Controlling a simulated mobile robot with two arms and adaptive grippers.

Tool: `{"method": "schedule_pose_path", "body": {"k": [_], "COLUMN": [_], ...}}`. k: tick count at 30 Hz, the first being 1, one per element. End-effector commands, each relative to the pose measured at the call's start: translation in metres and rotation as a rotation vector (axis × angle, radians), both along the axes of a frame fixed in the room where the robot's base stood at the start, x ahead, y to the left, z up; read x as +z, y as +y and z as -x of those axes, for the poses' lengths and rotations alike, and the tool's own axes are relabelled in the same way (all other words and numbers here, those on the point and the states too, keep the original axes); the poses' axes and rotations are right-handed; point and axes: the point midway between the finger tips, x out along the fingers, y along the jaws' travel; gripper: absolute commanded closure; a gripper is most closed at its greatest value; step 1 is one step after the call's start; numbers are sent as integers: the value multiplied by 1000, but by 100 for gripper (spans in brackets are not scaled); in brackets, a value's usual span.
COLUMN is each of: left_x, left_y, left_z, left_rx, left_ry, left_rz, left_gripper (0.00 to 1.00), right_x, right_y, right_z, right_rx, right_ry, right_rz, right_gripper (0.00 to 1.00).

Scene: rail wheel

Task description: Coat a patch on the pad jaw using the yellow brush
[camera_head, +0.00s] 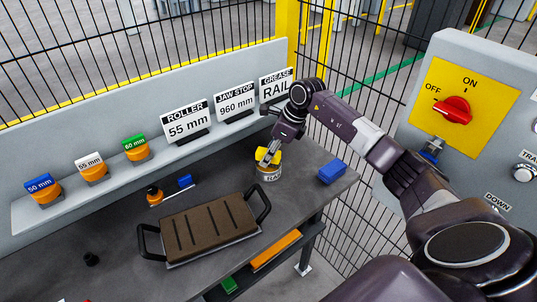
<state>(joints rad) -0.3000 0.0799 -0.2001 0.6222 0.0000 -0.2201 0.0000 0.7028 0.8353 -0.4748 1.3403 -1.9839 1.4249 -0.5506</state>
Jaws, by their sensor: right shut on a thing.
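My right gripper (272,154) is shut on the yellow brush (262,155) and points down over a small labelled can (269,174) on the bench. The brush is at the can's mouth; its lower end is hidden, so I cannot tell how deep it sits. The pad jaw (208,226) is a brown ribbed block with a black handle at each end. It lies flat on the bench, to the left of the can and nearer to me. My left gripper is not in view.
A blue block (332,171) lies right of the can. An orange bottle (155,195) and a small blue item (185,181) stand behind the pad jaw. Signs and orange-based blocks line the back shelf (60,205). A grey control panel (480,60) stands at the right.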

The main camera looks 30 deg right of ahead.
Motion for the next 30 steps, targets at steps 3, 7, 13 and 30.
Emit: {"method": "schedule_pose_path", "body": {"k": [3, 7, 13, 30], "left_x": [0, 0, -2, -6], "left_y": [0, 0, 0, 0], "left_z": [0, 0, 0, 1], "left_rx": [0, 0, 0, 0], "left_ry": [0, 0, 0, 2], "left_rz": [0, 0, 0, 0], "left_gripper": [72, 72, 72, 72], "right_x": [0, 0, -2, -7], "right_y": [0, 0, 0, 0], "right_z": [0, 0, 0, 0], "right_rx": [0, 0, 0, 0], "right_ry": [0, 0, -1, 1], "right_rz": [0, 0, 1, 1], "right_gripper": [91, 91, 91, 91]}}
